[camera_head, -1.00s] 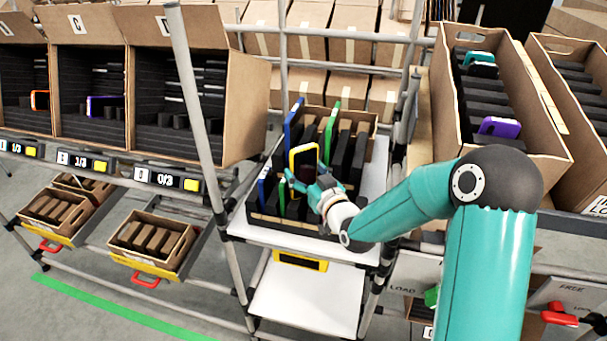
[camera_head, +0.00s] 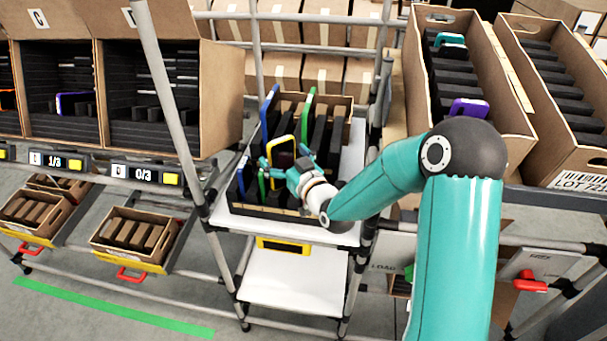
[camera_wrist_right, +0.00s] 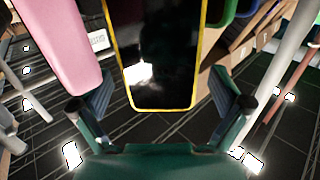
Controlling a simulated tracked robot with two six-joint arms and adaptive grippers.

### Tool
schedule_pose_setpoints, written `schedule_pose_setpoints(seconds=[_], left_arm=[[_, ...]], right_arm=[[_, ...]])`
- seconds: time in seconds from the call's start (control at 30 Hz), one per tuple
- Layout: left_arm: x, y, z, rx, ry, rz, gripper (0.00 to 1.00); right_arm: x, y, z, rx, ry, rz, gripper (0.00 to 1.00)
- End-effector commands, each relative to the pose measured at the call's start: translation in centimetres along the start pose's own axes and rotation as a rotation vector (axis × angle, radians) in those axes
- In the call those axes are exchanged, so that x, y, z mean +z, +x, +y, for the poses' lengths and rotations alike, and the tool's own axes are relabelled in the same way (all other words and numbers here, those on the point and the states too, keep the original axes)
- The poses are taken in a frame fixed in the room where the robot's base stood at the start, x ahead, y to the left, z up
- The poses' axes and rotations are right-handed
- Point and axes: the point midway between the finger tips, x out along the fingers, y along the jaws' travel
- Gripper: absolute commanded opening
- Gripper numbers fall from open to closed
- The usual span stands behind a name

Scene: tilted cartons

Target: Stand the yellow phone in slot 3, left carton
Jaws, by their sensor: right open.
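The yellow phone (camera_head: 282,150), dark-faced with a yellow edge, stands in a divided tray (camera_head: 272,212) on the white rack shelf. My right gripper (camera_head: 288,168) is open at the near side of this phone. In the right wrist view the open fingers (camera_wrist_right: 163,108) lie to either side of the phone's lower end (camera_wrist_right: 155,60), with gaps visible and no clear contact. The left carton (camera_head: 415,85) of the tilted pair at upper right has black dividers, with a teal phone (camera_head: 450,40) farther back and a purple phone (camera_head: 468,107) nearer. My left gripper is not in view.
Blue (camera_head: 269,110) and green (camera_head: 307,112) phones stand near the yellow one. A pink thing (camera_wrist_right: 58,50) is close to the left finger in the wrist view. A rack post (camera_head: 172,100) rises left of the tray. Another tilted carton (camera_head: 515,75) stands at right.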

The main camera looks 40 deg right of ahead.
Motion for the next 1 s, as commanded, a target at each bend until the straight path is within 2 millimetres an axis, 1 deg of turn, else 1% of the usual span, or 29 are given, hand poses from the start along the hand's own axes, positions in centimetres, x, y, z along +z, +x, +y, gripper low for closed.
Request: schedule_pose_setpoints(seconds=[0.1,0.37,0.4,0.5,0.7,0.83,1.0], left_arm=[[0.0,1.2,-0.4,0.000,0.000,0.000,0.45],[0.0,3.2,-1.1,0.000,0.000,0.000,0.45],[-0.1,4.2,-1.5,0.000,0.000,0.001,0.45],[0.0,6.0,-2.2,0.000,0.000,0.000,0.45],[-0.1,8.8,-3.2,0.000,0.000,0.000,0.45],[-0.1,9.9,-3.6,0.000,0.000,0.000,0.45],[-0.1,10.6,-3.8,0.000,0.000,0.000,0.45]], right_arm=[[0.3,-2.7,0.1,0.001,0.000,0.000,1.00],[0.3,-9.2,0.1,0.003,-0.002,0.001,1.00],[0.6,-9.3,0.1,0.001,-0.004,0.005,1.00],[0.5,-9.6,0.0,-0.001,-0.007,0.007,1.00],[0.4,-10.7,0.0,-0.002,-0.007,0.005,1.00],[0.3,-11.4,-0.1,-0.002,-0.005,0.003,1.00],[0.1,-11.9,-0.1,-0.001,-0.001,0.000,1.00]])
